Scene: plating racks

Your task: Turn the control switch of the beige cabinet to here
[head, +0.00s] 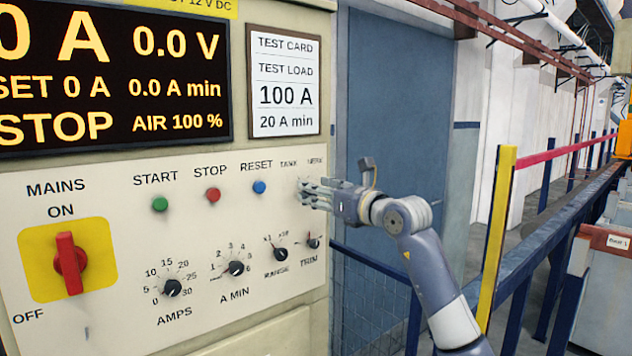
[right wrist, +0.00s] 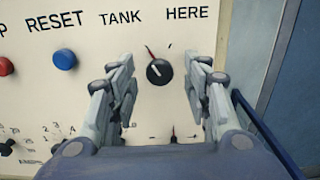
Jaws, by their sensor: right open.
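The control switch (right wrist: 159,71) is a small round black knob on the beige cabinet's (head: 150,250) panel, below the labels TANK (right wrist: 120,20) and HERE (right wrist: 187,13). A red mark runs from its upper left toward TANK, and a small dark tick stands on the HERE side. That gripper is open, facing the panel. In the right wrist view its fingers stand left and right of the knob, with a gap on each side. My left gripper is not in view.
Blue RESET (head: 259,187), red STOP (head: 213,194) and green START (head: 160,204) buttons lie to the left. RANGE (head: 280,254) and TRIM (head: 313,242) knobs sit below. The red MAINS switch (head: 70,262) is far left. A blue door (head: 400,110) stands beyond the cabinet's right edge.

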